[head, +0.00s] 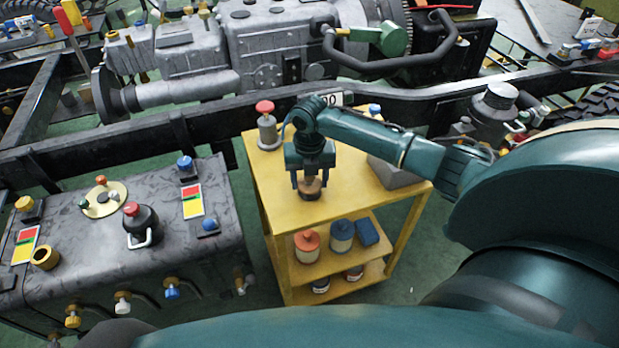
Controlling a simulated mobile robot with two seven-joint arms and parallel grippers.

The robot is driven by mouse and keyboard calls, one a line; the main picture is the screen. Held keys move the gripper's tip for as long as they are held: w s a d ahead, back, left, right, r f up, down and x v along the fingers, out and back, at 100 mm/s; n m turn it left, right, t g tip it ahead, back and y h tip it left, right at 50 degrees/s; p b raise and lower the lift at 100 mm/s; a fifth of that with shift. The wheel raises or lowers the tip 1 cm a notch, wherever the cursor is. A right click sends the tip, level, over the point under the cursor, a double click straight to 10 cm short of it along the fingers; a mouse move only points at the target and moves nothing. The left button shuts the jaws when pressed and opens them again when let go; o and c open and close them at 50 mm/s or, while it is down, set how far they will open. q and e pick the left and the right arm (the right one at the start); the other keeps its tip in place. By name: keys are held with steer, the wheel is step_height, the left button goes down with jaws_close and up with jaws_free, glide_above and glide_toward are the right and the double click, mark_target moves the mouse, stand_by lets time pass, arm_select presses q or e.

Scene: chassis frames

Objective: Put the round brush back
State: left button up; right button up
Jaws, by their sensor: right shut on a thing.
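My right gripper (309,183) points down over the top shelf of the yellow cart (268,192), near its front edge. My left gripper is not in the head view.
A red-topped grey container (267,126) stands at the cart's back left, and a grey box (396,172) at its right. Lower shelves hold an orange-topped can (307,246) and a blue-topped can (342,236). A dark control bench (90,255) stands left; the chassis rail (200,124) runs behind.

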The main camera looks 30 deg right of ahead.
steer(key=o, duration=0.4)
steer(key=shift+f, duration=0.2)
steer(key=o, duration=0.5)
steer(key=shift+r, duration=0.1)
